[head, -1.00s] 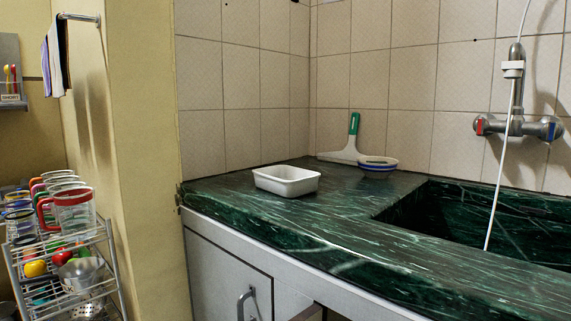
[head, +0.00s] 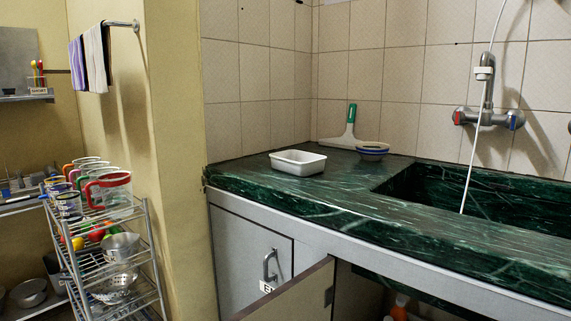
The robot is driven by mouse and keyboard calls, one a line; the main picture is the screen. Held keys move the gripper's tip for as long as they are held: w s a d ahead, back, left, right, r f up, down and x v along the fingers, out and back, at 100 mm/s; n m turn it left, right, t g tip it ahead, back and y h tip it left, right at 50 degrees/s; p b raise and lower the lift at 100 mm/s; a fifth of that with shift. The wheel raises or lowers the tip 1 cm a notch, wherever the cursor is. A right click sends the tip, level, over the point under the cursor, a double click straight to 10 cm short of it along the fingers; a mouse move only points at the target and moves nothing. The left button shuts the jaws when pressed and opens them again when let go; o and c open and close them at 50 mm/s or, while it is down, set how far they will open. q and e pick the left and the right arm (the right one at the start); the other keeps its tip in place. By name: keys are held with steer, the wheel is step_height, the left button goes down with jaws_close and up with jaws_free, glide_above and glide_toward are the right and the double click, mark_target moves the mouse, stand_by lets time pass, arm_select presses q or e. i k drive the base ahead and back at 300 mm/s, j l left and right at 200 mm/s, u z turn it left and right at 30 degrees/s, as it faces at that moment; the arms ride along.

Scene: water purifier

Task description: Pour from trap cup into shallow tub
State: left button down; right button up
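The shallow tub looks to be the white rectangular tub (head: 298,162) on the green marble counter (head: 250,184), left of the sink. It stands upright; I cannot see any contents. I cannot pick out the trap cup for sure. Several clear cups with coloured rims and handles stand on top of a wire rack at the left, the nearest a red-handled cup (head: 109,193). Neither of my grippers is in view.
The wire rack (head: 147,243) holds pots and fruit below. The sink (head: 480,205) is at the right under a tap (head: 487,116). A cabinet door (head: 300,295) stands open below the counter.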

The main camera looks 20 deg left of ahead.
mark_target(297, 163)
steer(key=k+u, duration=0.3)
steer(key=k+j+u, duration=0.2)
steer(key=k+u, duration=0.15)
steer(key=l+u, duration=0.1)
steer(key=u, duration=0.3)
steer(key=l+u, duration=0.15)
steer(key=u, duration=0.2)
steer(key=l+u, duration=0.1)
steer(key=u, duration=0.3)
steer(key=i+l, duration=0.1)
steer(key=l, duration=1.5)
